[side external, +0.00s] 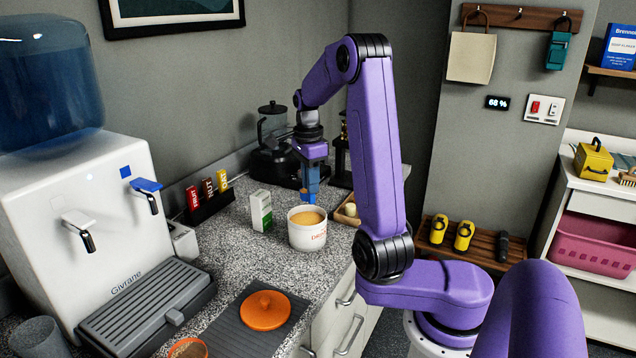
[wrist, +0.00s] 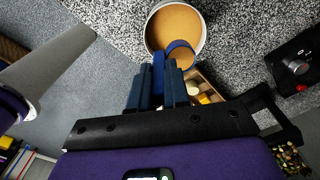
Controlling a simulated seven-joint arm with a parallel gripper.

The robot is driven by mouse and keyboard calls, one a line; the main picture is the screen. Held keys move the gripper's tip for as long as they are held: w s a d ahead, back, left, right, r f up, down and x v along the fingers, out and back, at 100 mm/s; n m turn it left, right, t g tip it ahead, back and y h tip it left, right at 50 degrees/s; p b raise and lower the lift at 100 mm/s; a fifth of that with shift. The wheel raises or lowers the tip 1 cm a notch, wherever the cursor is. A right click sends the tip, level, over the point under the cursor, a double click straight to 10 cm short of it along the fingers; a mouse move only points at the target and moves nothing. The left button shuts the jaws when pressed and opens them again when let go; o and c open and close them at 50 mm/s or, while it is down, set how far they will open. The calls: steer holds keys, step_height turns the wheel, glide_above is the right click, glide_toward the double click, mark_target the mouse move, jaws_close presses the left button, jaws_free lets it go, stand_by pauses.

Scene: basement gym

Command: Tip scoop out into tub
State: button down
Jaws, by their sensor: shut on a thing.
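The tub (side external: 307,239) is white with red lettering, stands upright and open on the counter, and holds tan powder. In the wrist view the tub (wrist: 148,38) is at the top centre. My gripper (side external: 310,188) is above and just behind the tub, pointing down. It is shut on the handle of a blue scoop (wrist: 158,72). In the wrist view the scoop's round bowl shows tan powder inside and overlaps the tub's near rim. I cannot tell the bowl's exact height or tilt; in the side view the scoop is small and partly merged with the fingers.
An orange lid (side external: 265,310) lies on a grey mat in front. A white-green box (side external: 261,210) stands left of the tub, and a wooden tray (side external: 341,217) with small items sits close on its right. A black grinder (side external: 272,160) is behind. A water dispenser (side external: 90,220) fills the left.

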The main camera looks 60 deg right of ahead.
steer(key=w+a+f+g+h, duration=0.3)
steer(key=a+f+g+h, duration=0.2)
steer(key=h, duration=0.7)
step_height(320, 180, down, 2)
steer(key=g, duration=0.3)
steer(key=shift+w+a+g+h, duration=0.15)
steer(key=shift+w+g+h, duration=0.15)
stand_by(0.5)
